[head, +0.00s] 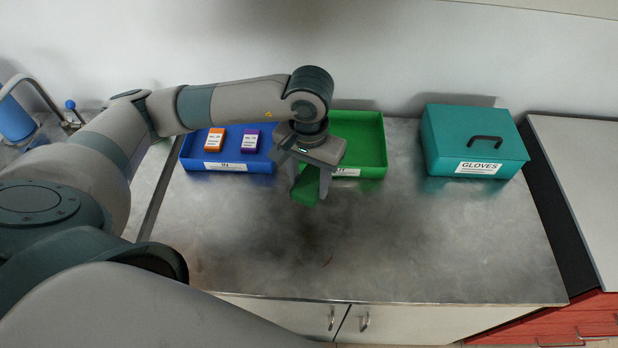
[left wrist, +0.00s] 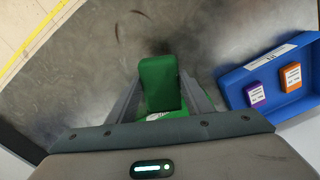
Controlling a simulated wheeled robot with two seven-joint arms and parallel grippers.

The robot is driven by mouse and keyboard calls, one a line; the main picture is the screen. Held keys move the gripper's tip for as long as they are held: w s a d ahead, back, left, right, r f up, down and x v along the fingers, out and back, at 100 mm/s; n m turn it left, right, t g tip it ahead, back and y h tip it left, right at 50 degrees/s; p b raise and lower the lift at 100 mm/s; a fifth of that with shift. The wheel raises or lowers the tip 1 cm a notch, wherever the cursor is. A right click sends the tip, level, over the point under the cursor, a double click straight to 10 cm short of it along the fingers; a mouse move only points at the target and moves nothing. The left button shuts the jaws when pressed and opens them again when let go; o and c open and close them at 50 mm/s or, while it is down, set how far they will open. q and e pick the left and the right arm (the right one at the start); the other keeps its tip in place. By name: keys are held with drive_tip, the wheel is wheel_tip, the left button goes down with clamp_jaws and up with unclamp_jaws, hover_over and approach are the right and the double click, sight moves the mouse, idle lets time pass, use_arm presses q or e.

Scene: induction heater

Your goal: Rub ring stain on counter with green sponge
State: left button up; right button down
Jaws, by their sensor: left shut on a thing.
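My left gripper (head: 311,190) is shut on the green sponge (head: 306,187) and holds it above the metal counter (head: 400,240), in front of the green tray. In the left wrist view the sponge (left wrist: 159,82) stands between the two fingers of the left gripper (left wrist: 160,95). A faint dark curved mark (left wrist: 140,14) shows on the counter at the top of the left wrist view, with a dark smudge near it. I cannot tell whether it is a full ring. My right gripper is not in view.
A blue tray (head: 228,167) with an orange box (head: 214,139) and a purple box (head: 251,139) stands at the back left. The green tray (head: 372,130) is beside it. A teal gloves box (head: 475,140) stands at the back right. The counter's front is clear.

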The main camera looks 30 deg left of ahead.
use_arm(q)
drive_tip(key=shift+f, duration=0.2)
drive_tip(key=shift+f+b, duration=0.55)
drive_tip(key=shift+f, duration=1.75)
